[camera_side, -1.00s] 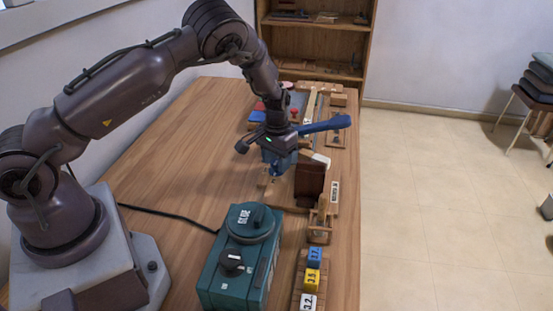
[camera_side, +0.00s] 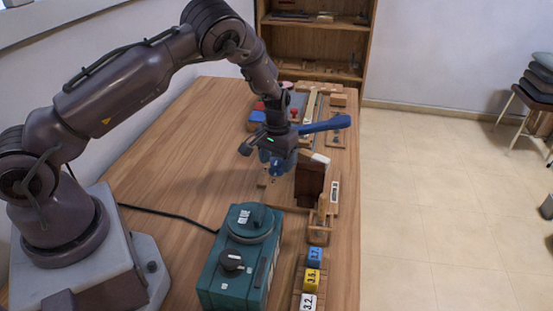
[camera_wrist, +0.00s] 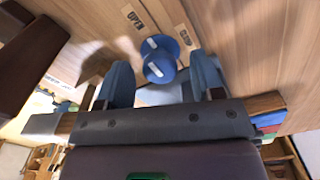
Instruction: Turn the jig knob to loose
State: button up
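The jig knob (camera_wrist: 160,58) is round and blue with white marks on it, seen in the wrist view close ahead of my gripper. My gripper (camera_wrist: 160,66) is open, with one blue finger on each side of the knob and a visible gap at each side. In the side view my gripper (camera_side: 277,170) points down over the table beside a dark brown block (camera_side: 309,183); the knob is hidden there.
A teal box (camera_side: 238,262) with dark dials stands at the table's front. Numbered blocks (camera_side: 313,278) sit in a row along the right edge. A black cable (camera_side: 165,212) crosses the table (camera_side: 165,165), which is clear at left. Shelves (camera_side: 315,45) stand behind.

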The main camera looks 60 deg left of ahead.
aim_at(275, 162)
notch_tip(275, 162, up, 13)
dwell(0.6)
jog(key=s+d+r+m+t, duration=0.1)
jog(key=s+d+r+t, duration=0.1)
jog(key=s+r, duration=0.4)
jog(key=s+d+r+m+t, duration=0.1)
jog(key=s+d+r, duration=0.4)
jog(key=s, duration=0.6)
jog(key=s+d+r+m+t, duration=0.2)
jog(key=s+d+r, duration=0.1)
jog(key=s+r, duration=0.5)
jog(key=shift+s+d+m+t, duration=0.3)
jog(key=shift+s, duration=0.25)
